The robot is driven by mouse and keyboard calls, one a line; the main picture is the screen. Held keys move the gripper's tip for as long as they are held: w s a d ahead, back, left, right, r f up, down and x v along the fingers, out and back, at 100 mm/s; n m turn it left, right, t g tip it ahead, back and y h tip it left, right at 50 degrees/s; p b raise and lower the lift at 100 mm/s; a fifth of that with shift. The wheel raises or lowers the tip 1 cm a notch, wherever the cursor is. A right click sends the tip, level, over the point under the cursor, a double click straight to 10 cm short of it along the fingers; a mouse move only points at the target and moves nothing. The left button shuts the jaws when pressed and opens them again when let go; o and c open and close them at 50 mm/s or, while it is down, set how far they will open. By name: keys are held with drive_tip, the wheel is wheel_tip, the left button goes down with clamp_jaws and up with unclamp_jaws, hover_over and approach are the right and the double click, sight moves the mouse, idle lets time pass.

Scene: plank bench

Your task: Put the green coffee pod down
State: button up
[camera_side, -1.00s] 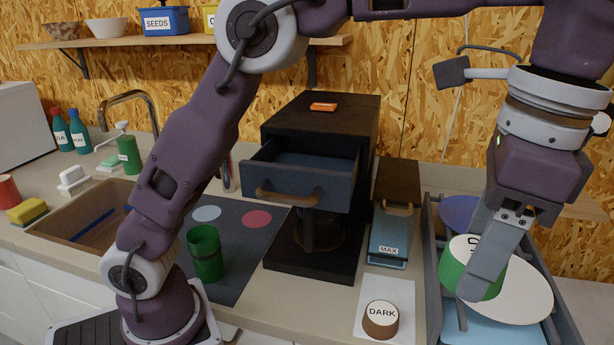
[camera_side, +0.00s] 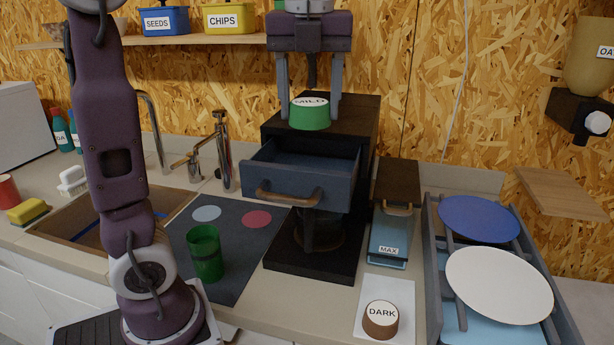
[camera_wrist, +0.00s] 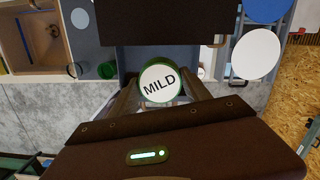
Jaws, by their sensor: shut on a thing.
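The green coffee pod (camera_side: 310,118) has a white top marked MILD and also shows in the wrist view (camera_wrist: 158,84). My gripper (camera_side: 310,108) is shut on it, one finger on each side. In the side view it hangs upright in front of the upper part of the dark coffee machine (camera_side: 350,130), above the open blue drawer (camera_side: 325,188). I cannot tell its exact distance from the drawer. The drawer's visible inside looks empty. A brown pod marked DARK (camera_side: 381,318) sits on a white card (camera_side: 402,292).
A green cup (camera_side: 206,255) stands on the dark mat (camera_side: 245,270). Right of the machine are a narrow box marked MAX (camera_side: 388,245) and a rack (camera_side: 435,285) with a blue plate (camera_side: 478,218) and a white plate (camera_side: 500,285). The sink (camera_side: 75,215) is at left.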

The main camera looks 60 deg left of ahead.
drive_tip(key=f, duration=1)
drive_tip(key=shift+s+a, duration=0.2)
drive_tip(key=shift+a, duration=0.15)
drive_tip(key=shift+f, duration=0.1)
drive_tip(key=o, duration=1.5)
drive_tip(key=r, duration=0.8)
drive_tip(key=d+r, duration=0.1)
drive_tip(key=r, duration=0.3)
drive_tip(key=shift+s+d+r, duration=0.1)
drive_tip(key=shift+s, duration=0.3)
